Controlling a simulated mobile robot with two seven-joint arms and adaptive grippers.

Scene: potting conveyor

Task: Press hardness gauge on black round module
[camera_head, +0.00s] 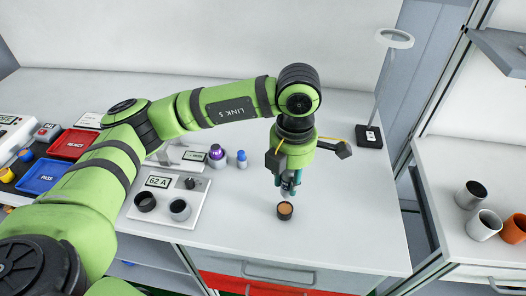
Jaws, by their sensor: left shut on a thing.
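The black round module (285,214) stands on the white worktop near its front edge, with a brown-orange top face. My left gripper (287,182) points down just above it. It is shut on a slim teal and dark thing, which I take to be the hardness gauge (290,187); the fingers hide much of it. The lower end is at or very near the module's top, and I cannot tell whether they touch. My right gripper is not in view.
A white panel (172,226) with a "62 A" display and two round cups lies to the left. Red (74,144) and blue (42,176) trays are further left. A ring lamp (395,39) stands at the back right. Mugs (484,225) stand on the right counter. The worktop right of the module is clear.

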